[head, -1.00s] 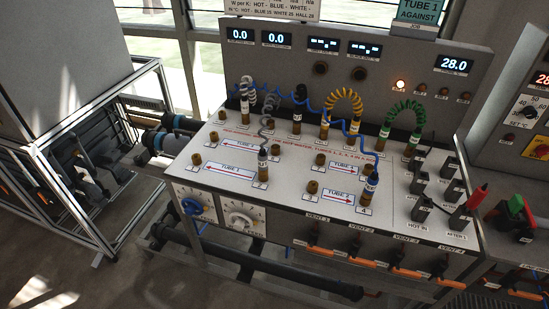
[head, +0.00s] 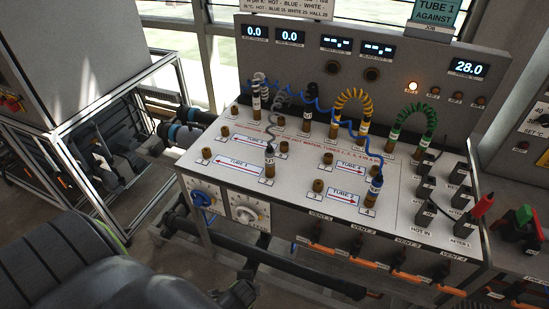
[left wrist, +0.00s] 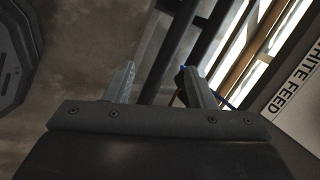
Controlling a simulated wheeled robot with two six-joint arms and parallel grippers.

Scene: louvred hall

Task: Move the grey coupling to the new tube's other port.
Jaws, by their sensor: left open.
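The grey coupling (head: 269,152) hangs at the end of a grey coiled hose and sits upright on a brass port at the right end of the left tube label (head: 238,164). At that label's left end is a bare brass port (head: 207,154). A blue coupling (head: 376,186) sits on the front right port, with a bare port (head: 317,186) to its left. Which tube is the new one I cannot tell. My left gripper (left wrist: 160,72) is open and empty in the left wrist view, away from the ports. My right gripper is not in view.
Blue, yellow (head: 352,100) and green (head: 412,118) coiled hoses arch over the back of the bench top (head: 290,205). Black sockets and a red plug (head: 482,205) stand at the right. Knobs and orange vent handles line the front. A framed cabinet stands at the left.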

